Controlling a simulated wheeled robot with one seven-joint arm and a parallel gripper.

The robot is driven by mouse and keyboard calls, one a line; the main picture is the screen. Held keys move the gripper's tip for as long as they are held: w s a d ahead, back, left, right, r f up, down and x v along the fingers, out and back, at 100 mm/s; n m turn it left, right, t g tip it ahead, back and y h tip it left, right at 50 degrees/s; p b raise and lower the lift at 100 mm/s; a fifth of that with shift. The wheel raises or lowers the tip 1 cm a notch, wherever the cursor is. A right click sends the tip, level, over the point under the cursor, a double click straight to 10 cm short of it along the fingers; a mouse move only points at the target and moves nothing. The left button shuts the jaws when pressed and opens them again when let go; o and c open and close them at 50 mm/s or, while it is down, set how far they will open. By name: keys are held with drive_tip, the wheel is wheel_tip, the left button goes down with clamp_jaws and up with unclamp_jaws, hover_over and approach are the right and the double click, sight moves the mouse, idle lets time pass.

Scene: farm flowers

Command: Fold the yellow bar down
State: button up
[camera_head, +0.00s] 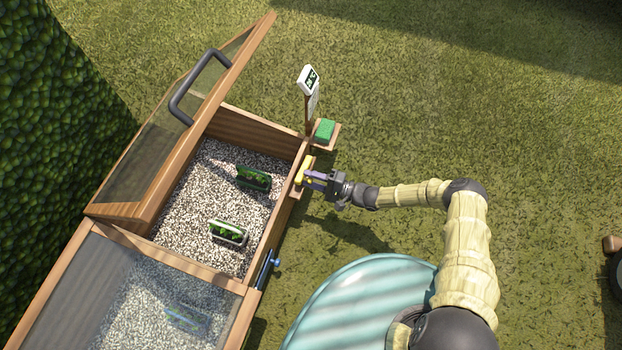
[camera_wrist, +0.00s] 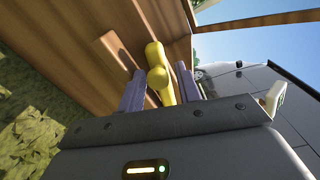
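The yellow bar (camera_wrist: 157,67) shows in the wrist view between the two purple fingers of my gripper (camera_wrist: 158,90). It runs along a wooden side panel. The fingers stand apart on either side of the bar, with a gap seen at least on the left. In the head view the yellow bar (camera_head: 303,171) is small, on the outer front wall of the wooden cold frame (camera_head: 285,205). My gripper (camera_head: 315,179) reaches it from the right. The fingertips partly hide the bar there.
The cold frame's far glass lid (camera_head: 190,105) stands raised, with a dark handle (camera_head: 190,88). The near lid (camera_head: 165,290) is closed. A green block (camera_head: 324,129) sits on a small shelf beside a sign (camera_head: 308,80). A blue latch (camera_head: 266,265) is on the front wall.

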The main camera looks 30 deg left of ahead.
drive_tip(key=shift+o, duration=0.2)
drive_tip(key=shift+s, duration=0.15)
drive_tip(key=w+d, duration=0.2)
drive_tip(key=d, duration=1.5)
drive_tip(key=shift+w, duration=0.35)
drive_tip(key=shift+d, duration=0.1)
drive_tip(key=shift+r, duration=0.15)
